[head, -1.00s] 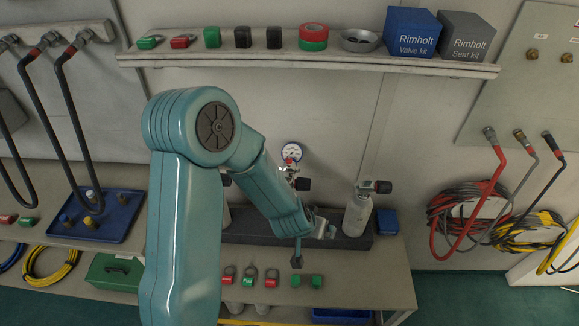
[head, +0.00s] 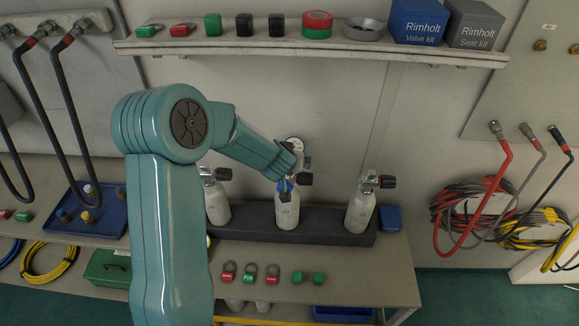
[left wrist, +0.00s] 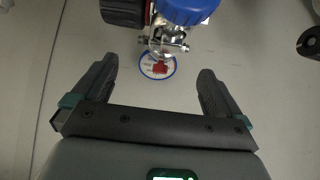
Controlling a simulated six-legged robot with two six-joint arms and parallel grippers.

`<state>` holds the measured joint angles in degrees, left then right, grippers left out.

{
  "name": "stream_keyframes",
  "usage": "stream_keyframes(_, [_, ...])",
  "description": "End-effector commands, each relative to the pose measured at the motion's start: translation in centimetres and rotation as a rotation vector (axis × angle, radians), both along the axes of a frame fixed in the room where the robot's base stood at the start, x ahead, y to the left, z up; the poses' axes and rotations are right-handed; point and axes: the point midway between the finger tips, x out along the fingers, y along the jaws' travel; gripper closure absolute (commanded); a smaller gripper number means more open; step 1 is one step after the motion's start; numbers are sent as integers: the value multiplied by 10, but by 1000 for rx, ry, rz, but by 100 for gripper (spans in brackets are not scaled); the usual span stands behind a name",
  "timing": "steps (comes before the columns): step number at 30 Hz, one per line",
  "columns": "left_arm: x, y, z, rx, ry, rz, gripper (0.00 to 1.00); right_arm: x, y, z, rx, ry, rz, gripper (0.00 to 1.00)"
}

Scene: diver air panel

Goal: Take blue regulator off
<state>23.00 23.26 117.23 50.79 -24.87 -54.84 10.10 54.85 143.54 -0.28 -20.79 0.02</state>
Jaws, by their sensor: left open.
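The blue regulator (head: 285,187) sits at the top of the middle white cylinder (head: 287,212), mostly hidden behind my left arm's end in the head view. In the left wrist view the blue regulator (left wrist: 188,9) is at the top edge, with a metal fitting below it and a round gauge (left wrist: 157,66) with red on its face. My left gripper (left wrist: 156,78) is open and empty. Its two fingers stand apart on either side of the gauge in the picture, short of the blue part. My right gripper is not in view.
White cylinders stand left (head: 216,203) and right (head: 360,211) of the middle one in a dark rack (head: 328,226). A shelf (head: 300,48) with small parts and boxes runs above. Tagged padlocks (head: 250,275) lie in front on the bench.

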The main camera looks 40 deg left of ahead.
Motion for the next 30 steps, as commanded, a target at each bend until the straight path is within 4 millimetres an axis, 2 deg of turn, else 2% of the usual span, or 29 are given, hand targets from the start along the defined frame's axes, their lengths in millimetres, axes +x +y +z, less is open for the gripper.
stream_keyframes(10, [21,19,-37,-1,3,-1,0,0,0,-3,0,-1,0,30])
stream_keyframes(19, [26,22,-43,-1,0,1,0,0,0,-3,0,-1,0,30])
stream_keyframes(20, [26,22,-43,-1,1,0,3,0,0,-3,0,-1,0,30])
stream_keyframes(21, [26,22,-43,-1,1,0,16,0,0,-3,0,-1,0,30])
stream_keyframes(28, [26,22,-42,-1,1,0,91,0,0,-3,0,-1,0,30])
stream_keyframes(29, [25,22,-42,-1,1,0,100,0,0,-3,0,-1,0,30])
stream_keyframes(30, [26,22,-41,2,-2,1,100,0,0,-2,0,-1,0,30])
